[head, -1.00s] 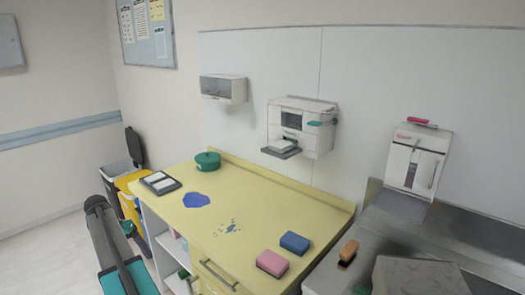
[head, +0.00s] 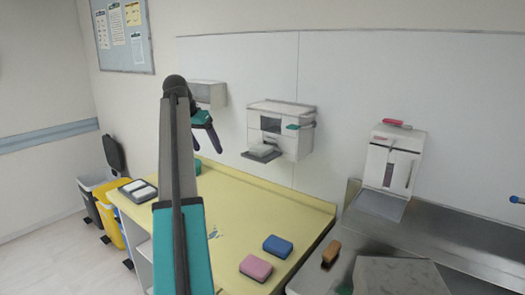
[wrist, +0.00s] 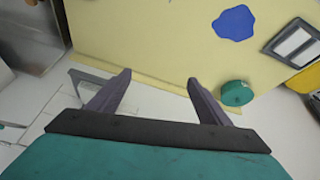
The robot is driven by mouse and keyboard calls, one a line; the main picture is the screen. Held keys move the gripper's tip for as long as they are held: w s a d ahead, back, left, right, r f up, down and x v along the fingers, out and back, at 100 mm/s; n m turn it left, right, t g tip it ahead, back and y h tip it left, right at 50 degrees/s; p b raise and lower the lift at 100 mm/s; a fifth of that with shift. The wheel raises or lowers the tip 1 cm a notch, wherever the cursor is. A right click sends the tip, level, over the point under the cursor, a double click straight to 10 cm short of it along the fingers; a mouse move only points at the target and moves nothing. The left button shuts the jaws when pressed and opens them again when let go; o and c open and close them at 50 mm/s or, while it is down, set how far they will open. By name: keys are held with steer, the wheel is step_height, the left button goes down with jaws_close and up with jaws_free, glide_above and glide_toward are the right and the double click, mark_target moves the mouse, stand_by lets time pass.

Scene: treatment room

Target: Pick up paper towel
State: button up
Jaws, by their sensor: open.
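A white paper towel (head: 264,149), apparently a flat stack, rests on the dark pull-out tray of the wall dispenser (head: 295,146). My gripper (head: 208,149) is raised over the counter, left of the dispenser and apart from it, with its fingers pointing down. In the wrist view my gripper (wrist: 158,77) is open, with nothing between its fingers. The wrist view shows pale wall fittings at lower left, but I cannot make out the towel there.
The yellow counter (head: 250,215) holds a pink sponge (head: 256,267), a blue sponge (head: 278,245), a green round container (wrist: 237,93), a blue spill (wrist: 233,22) and a black tray with white pieces (head: 137,191). A grey wall box (head: 212,95) hangs close behind my gripper.

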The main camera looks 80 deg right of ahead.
steer(key=s+r+m, duration=0.1)
steer(key=s+r, duration=0.4)
steer(key=s, duration=0.2)
steer(key=s+d+r+m, duration=0.1)
steer(key=s+r, duration=0.4)
steer(key=s, duration=0.3)
steer(key=shift+s+d+r+g+h, duration=0.15)
steer(key=shift+s+g+h, duration=0.15)
steer(key=shift+h, duration=0.1)
steer(key=shift+w, duration=0.1)
steer(key=p, duration=0.2)
glide_toward(262, 148)
steer(key=shift+x, duration=1.55)
steer(key=shift+w, duration=0.1)
steer(key=shift+p+x, duration=0.9)
steer(key=shift+x, duration=1.7)
steer(key=c, duration=1.1)
